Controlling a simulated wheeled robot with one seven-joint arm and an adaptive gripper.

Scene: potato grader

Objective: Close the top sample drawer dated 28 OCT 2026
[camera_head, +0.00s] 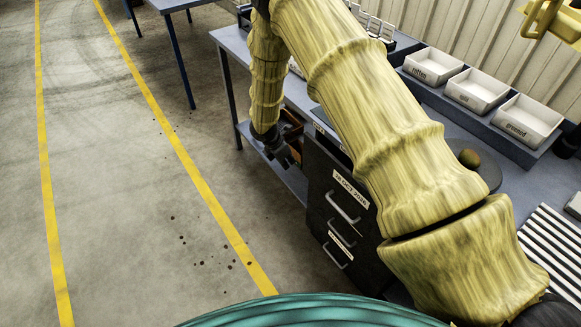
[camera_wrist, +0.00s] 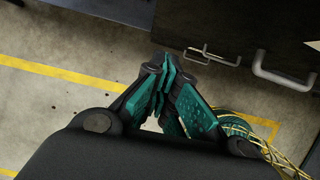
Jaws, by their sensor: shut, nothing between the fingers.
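The dark sample cabinet (camera_head: 318,205) stands below my arm in the head view, with several drawer handles down its front. Its upper visible drawer front (camera_head: 333,187) has a white label ending in OCT 2026; the day is hard to read. A grey bar handle (camera_head: 343,208) sits under that label and a large handle (camera_wrist: 283,72) shows at upper right in the wrist view. My arm covers part of the cabinet, so how far the drawer stands out is unclear. My gripper (camera_head: 285,160) is shut and empty, left of the cabinet; its fingers (camera_wrist: 165,78) are apart from the handles.
A blue-grey bench (camera_head: 228,38) runs behind the cabinet. White labelled trays (camera_head: 478,90) and a round plate with a potato (camera_head: 469,158) are on its right part. An orange object (camera_head: 293,130) is near my gripper. Open concrete floor with yellow lines lies left.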

